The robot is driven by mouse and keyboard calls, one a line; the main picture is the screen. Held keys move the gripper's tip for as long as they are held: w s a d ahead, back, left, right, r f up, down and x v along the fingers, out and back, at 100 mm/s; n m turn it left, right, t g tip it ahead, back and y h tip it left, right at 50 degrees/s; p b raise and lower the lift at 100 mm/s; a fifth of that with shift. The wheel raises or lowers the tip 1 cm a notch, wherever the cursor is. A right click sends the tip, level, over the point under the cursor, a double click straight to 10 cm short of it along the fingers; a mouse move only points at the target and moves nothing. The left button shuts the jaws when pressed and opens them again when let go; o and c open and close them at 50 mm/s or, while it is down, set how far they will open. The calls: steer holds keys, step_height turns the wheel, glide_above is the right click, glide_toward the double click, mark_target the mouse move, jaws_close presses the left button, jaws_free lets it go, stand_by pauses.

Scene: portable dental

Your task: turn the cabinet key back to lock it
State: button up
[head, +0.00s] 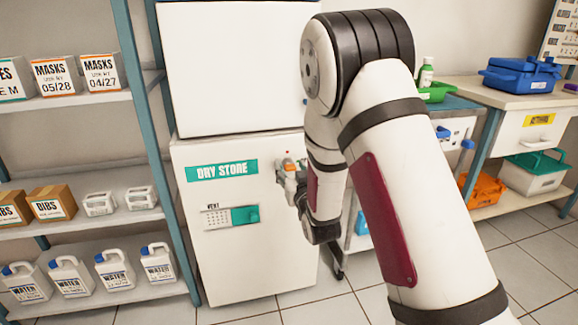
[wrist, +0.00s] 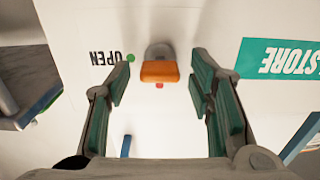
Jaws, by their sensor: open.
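The dry store cabinet (head: 231,272) is white, with a green "DRY STORE" label, and its front looks closed in the head view. The key (wrist: 160,71) has an orange bow in front of a grey lock (wrist: 158,50) in the wrist view. A green dot (wrist: 130,58) by the upside-down word "OPEN" lies left of the key, and a red dot (wrist: 159,86) shows just below it. My gripper (wrist: 159,80) is open, one finger on each side of the key with visible gaps. In the head view my gripper (head: 287,174) is at the cabinet front, partly hidden by my arm.
Shelves (head: 95,235) with boxes and water jugs stand left of the cabinet. A bench (head: 500,92) with a blue case (head: 521,76) and bins stands at the right. A green vent slider (head: 244,214) is below the label. Tiled floor (head: 535,255) is clear at lower right.

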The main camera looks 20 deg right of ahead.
jaws_close()
